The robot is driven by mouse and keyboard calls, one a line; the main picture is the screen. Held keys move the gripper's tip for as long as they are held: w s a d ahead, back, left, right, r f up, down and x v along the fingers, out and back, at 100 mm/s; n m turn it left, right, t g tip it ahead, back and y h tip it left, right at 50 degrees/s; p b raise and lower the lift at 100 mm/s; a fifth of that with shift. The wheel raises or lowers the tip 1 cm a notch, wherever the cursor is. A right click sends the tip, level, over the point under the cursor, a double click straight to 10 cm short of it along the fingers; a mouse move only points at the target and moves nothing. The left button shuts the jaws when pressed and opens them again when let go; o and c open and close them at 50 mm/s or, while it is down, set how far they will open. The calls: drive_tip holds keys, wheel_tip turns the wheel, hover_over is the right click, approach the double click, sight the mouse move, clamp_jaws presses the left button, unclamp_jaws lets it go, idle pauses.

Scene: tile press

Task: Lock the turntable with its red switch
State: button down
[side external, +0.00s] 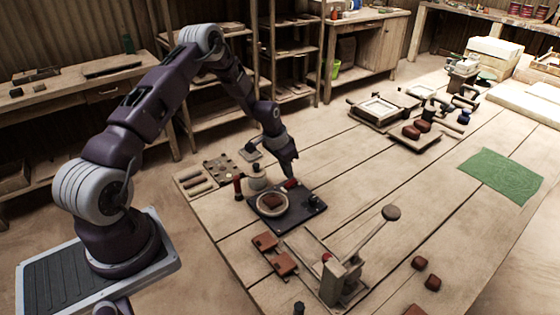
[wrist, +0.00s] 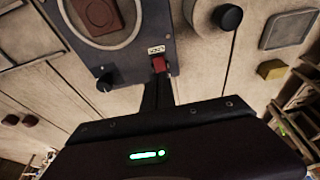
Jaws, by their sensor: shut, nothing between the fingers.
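The turntable (side external: 296,218) is a dark square base with a pale round plate, and a red-brown tile (side external: 271,202) lies on the plate. In the wrist view the base (wrist: 130,62) shows at upper left with part of the plate and tile. The red switch (wrist: 158,64) sits near the base's edge beside a small white label (wrist: 156,49). My gripper (wrist: 157,88) is shut and empty, its fingertips right at the switch. In the side view my gripper (side external: 290,175) points down over the base's far edge. I cannot tell whether the fingertips touch the switch.
A black knob (wrist: 104,82) stands on a corner of the base. A lever press (side external: 340,282) with a long handle stands in front, beside red-brown tiles (side external: 282,263). A green mat (side external: 502,174) lies right.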

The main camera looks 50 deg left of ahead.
drive_tip(key=s+v, duration=0.2)
drive_tip(key=v, duration=0.8)
drive_tip(key=shift+f, duration=0.1)
drive_tip(key=s+d+r+y, duration=0.1)
drive_tip(key=s+d+r, duration=0.4)
drive_tip(key=r, duration=0.4)
drive_tip(key=s+d+r, duration=0.3)
drive_tip(key=d+r, duration=0.3)
drive_tip(key=r, duration=0.4)
drive_tip(key=s+d+r, duration=0.2)
drive_tip(key=s+d, duration=0.1)
drive_tip(key=s, duration=0.4)
drive_tip(key=s+d+r+t, duration=0.1)
drive_tip(key=s+d+r, duration=0.1)
drive_tip(key=s, duration=0.4)
drive_tip(key=s+d+r+t+h, duration=0.1)
drive_tip(key=s+d+r, duration=0.1)
drive_tip(key=s+d, duration=0.2)
drive_tip(key=s, duration=0.3)
drive_tip(key=shift+s+d, duration=0.25)
drive_tip(key=shift+s, duration=0.1)
